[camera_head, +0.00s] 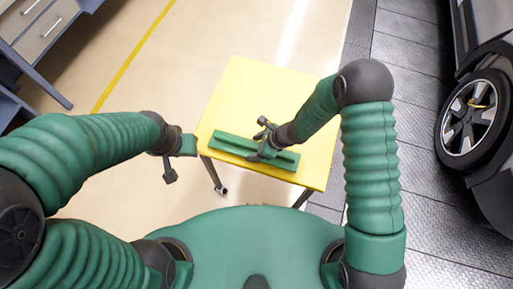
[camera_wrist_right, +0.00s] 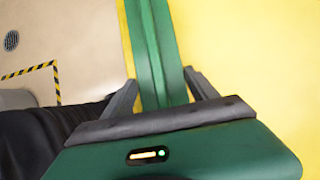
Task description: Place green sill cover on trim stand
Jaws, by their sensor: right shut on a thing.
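The green sill cover (camera_head: 231,144) is a long, narrow strip along the near edge of the yellow top of the trim stand (camera_head: 250,88). My right gripper (camera_head: 262,150) is over the strip near its middle and is shut on it. In the right wrist view the fingers (camera_wrist_right: 165,95) stand on both sides of the sill cover (camera_wrist_right: 152,45), with the yellow top (camera_wrist_right: 240,50) beside it. I cannot tell whether the strip rests on the top or is just above it. My left gripper (camera_head: 180,160) is left of the stand, away from the strip; its finger gap is unclear.
A car with a dark wheel (camera_head: 472,118) stands at the right on grey tread plates (camera_head: 412,60). A drawer cabinet (camera_head: 40,30) is at the upper left. A yellow floor line (camera_head: 130,60) crosses the open floor. The far part of the yellow top is clear.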

